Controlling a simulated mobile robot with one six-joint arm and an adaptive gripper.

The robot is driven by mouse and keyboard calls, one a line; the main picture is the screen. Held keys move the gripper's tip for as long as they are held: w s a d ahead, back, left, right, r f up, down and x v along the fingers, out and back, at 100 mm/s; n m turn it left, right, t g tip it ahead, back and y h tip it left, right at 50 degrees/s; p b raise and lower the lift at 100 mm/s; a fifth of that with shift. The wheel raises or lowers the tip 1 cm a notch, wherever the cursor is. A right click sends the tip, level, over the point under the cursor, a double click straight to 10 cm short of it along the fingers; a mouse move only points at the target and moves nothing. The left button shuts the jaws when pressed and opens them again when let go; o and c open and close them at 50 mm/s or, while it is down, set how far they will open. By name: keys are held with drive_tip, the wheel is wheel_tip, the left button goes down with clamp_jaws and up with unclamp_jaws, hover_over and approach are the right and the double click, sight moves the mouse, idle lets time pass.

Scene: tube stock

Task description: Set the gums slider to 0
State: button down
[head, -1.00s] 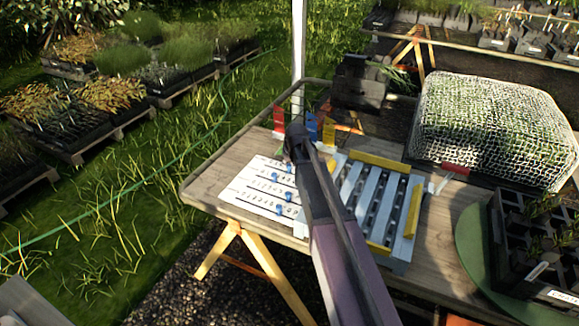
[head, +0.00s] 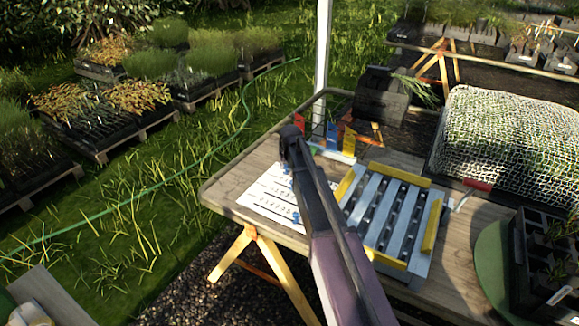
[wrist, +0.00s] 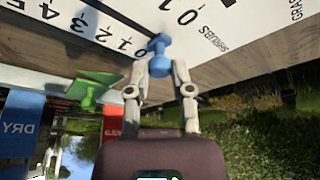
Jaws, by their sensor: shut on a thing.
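The white slider board (head: 262,197) lies at the left end of the bench, with printed number rows and blue knobs. My arm hides its right part in the head view. In the wrist view my gripper (wrist: 159,68) is shut on a blue slider knob (wrist: 158,44), beside a printed number row on the board (wrist: 95,22). A row labelled SHRUBS lies beyond it. The held row's own label is not readable, and the exact number at the knob cannot be told. My fingertips are hidden in the head view.
A slatted frame with yellow bars (head: 428,225) lies right of the board. Red, blue and yellow cards (head: 332,135) stand behind it; a blue DRY card (wrist: 22,125), a red card (wrist: 108,124) and a green piece (wrist: 95,88) are close to my gripper.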

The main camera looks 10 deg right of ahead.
drive_tip(key=shift+w+a, duration=0.15)
drive_tip(key=shift+w, duration=0.05)
drive_tip(key=c, duration=0.5)
unclamp_jaws()
drive_tip(key=shift+r, duration=0.1)
